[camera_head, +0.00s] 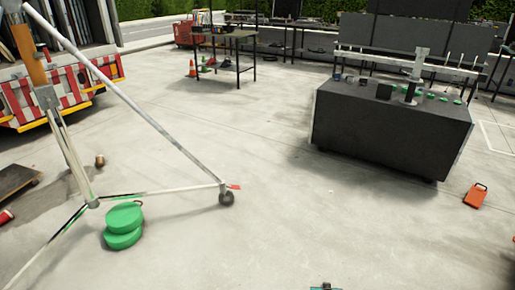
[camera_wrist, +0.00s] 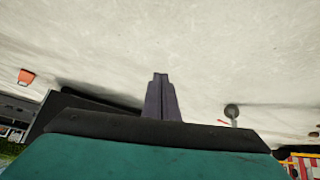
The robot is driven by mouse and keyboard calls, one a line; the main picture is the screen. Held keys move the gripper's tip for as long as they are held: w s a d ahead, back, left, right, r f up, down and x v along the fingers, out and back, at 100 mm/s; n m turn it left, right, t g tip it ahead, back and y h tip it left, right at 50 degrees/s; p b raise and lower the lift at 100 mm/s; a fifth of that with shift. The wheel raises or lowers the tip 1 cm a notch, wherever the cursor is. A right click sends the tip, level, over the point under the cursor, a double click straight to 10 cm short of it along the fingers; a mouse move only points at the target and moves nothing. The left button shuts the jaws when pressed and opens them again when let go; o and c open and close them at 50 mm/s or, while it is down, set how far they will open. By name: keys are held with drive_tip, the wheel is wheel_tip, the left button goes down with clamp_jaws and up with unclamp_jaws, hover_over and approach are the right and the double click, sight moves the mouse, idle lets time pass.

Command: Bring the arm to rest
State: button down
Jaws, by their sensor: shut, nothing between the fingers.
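My gripper (camera_wrist: 161,98) points out over bare concrete in the wrist view. Its dark fingers are together and nothing shows between them. The teal and black wrist housing fills the bottom of that view. In the head view only a small dark and teal piece, which looks like part of my arm, shows at the bottom edge. The rest of my arm is out of that view.
A dark block-shaped bench (camera_head: 385,130) with small parts on top stands at right, an orange case (camera_head: 476,196) beside it. A tripod-like metal frame (camera_head: 165,130) and green discs (camera_head: 123,225) stand at left, near a red-white truck (camera_head: 60,90). The middle floor is clear.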

drive_tip(key=s+a+r+g+p, duration=0.1)
drive_tip(key=s+a+g, duration=0.3)
drive_tip(key=s, duration=0.6)
drive_tip(key=s+a+r+n+g+y+p, duration=0.1)
drive_tip(key=s+a+g, duration=0.3)
drive_tip(key=s, duration=0.6)
drive_tip(key=s+a+r+g+y+p, duration=0.1)
drive_tip(key=s+a+r+g, duration=0.2)
drive_tip(key=s, duration=0.7)
drive_tip(key=shift+s+a+r+g, duration=0.25)
drive_tip(key=shift+s+a+g, duration=0.2)
drive_tip(key=shift+g, duration=0.65)
drive_tip(key=shift+d, duration=0.1)
